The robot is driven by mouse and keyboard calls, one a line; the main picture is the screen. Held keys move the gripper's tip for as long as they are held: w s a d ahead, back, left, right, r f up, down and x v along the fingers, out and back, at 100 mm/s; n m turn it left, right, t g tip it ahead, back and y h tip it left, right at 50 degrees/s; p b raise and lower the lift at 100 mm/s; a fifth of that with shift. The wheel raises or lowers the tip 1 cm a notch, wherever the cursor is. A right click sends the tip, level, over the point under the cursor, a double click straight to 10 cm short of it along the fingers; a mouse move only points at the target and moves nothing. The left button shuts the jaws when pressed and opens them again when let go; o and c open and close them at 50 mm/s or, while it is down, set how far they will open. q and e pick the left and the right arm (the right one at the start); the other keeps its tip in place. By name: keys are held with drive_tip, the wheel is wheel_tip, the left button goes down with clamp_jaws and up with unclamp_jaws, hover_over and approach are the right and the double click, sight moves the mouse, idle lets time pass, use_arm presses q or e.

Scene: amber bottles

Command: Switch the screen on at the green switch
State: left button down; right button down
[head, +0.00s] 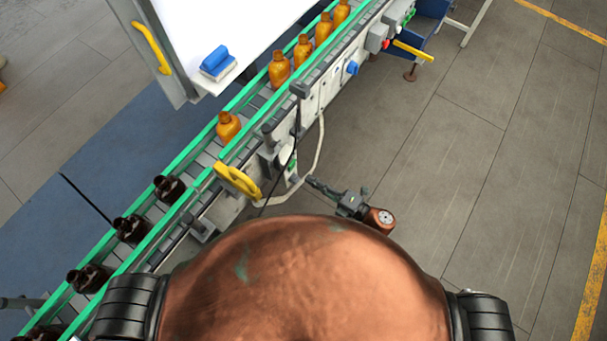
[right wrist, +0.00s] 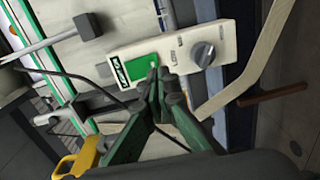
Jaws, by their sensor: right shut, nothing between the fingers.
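The green switch (right wrist: 139,68) sits on a cream control box beside a grey knob (right wrist: 203,54). In the head view the switch (head: 292,165) is small, on the conveyor's near side. My right gripper (right wrist: 158,76) is shut and empty, its fingertips at the switch's lower right edge. I cannot tell if they touch it. In the head view the right gripper (head: 313,182) reaches toward the box from the right. No picture on a screen can be made out; a large blank white panel (head: 225,25) stands behind the conveyor. My left gripper is out of view.
A green-railed conveyor (head: 200,150) carries amber bottles (head: 279,70) and dark bottles (head: 130,229). A yellow handle (head: 237,181) and a loose pale cable (head: 318,150) are close to the right gripper. Floor to the right is clear.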

drive_tip(key=f+v, duration=0.1)
drive_tip(key=v, duration=0.7)
drive_tip(key=shift+d+f, duration=0.15)
drive_tip(key=shift+d, duration=0.15)
drive_tip(key=shift+s, duration=0.1)
